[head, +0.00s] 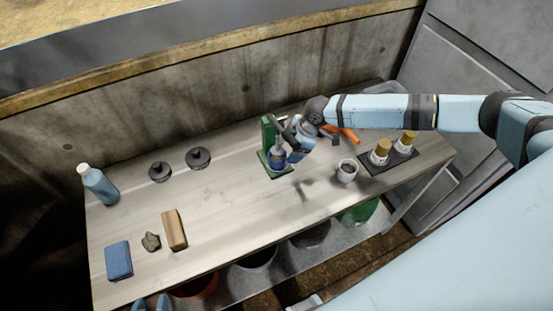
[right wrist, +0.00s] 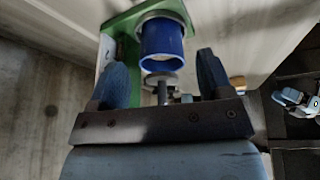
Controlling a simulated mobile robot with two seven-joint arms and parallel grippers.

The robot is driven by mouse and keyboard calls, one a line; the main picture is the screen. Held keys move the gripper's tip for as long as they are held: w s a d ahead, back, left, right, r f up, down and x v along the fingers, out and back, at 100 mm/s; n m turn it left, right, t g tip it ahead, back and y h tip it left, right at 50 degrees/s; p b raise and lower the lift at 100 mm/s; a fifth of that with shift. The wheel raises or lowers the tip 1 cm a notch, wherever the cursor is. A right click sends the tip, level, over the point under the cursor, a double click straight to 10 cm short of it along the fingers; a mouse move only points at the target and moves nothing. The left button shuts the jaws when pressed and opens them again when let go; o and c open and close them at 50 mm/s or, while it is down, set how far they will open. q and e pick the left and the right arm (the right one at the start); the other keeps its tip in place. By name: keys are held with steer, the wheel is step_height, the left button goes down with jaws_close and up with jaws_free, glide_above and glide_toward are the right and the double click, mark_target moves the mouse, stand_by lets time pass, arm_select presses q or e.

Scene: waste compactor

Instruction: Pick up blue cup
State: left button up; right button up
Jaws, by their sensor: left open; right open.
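The blue cup (head: 277,159) stands on the base of a small green press-like stand (head: 269,133) near the back middle of the table. In the right wrist view the cup (right wrist: 162,42) shows its blue side and a pale opening. My right gripper (head: 291,145) is at the cup, coming from the right and above. In its wrist view the two fingers (right wrist: 166,68) are apart, one on each side of the cup's line, with the cup just beyond or between the tips; contact cannot be told.
A white cup with dark contents (head: 347,172) and two brown-capped containers on a dark tray (head: 375,165) stand to the right. An orange handle (head: 345,134) lies behind. A bottle (head: 98,185), dark weights (head: 198,158), block (head: 174,229) and sponge (head: 118,260) are left.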

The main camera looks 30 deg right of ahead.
mark_target(281, 159)
steer(key=p+x, duration=0.1)
steer(key=x, duration=0.6)
steer(key=shift+w+a+r, duration=0.15)
steer(key=shift+w+a, duration=0.05)
steer(key=shift+s, duration=0.15)
steer(key=c, duration=0.7)
